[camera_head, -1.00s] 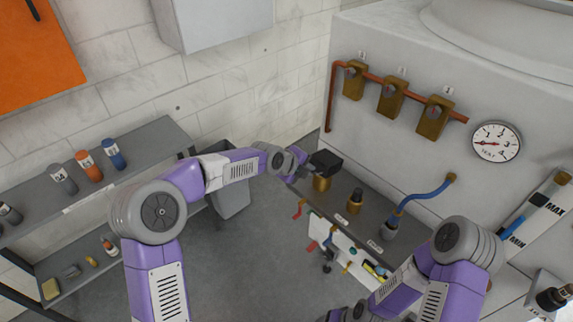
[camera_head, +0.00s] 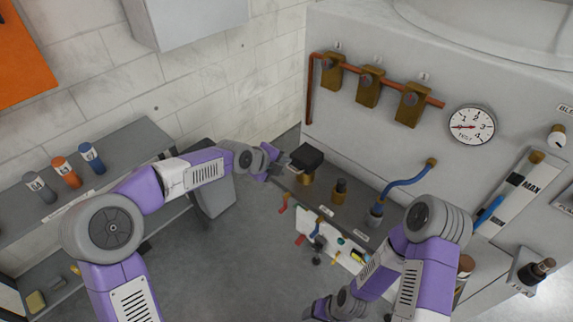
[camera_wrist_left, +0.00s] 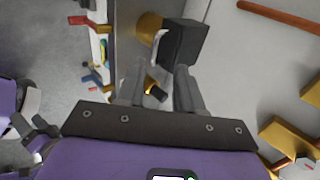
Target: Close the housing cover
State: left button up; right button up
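A black block-like cover (camera_head: 306,157) sits at the top of a brass housing (camera_head: 307,179) at the far left end of the grey bench. In the left wrist view the black cover (camera_wrist_left: 184,42) shows beside the round brass housing (camera_wrist_left: 150,25); how far open it stands I cannot tell. My left gripper (camera_head: 279,164) is just left of the cover. In the left wrist view its two fingers (camera_wrist_left: 158,88) are apart with nothing held; the right finger is close to the cover, contact unclear. My right gripper (camera_head: 322,309) is low at the picture's bottom, partly hidden by my arm.
Brass valves (camera_head: 369,87) and a gauge (camera_head: 472,125) are on the wall above.

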pick_arm(q)
jog(key=shift+v, duration=1.6)
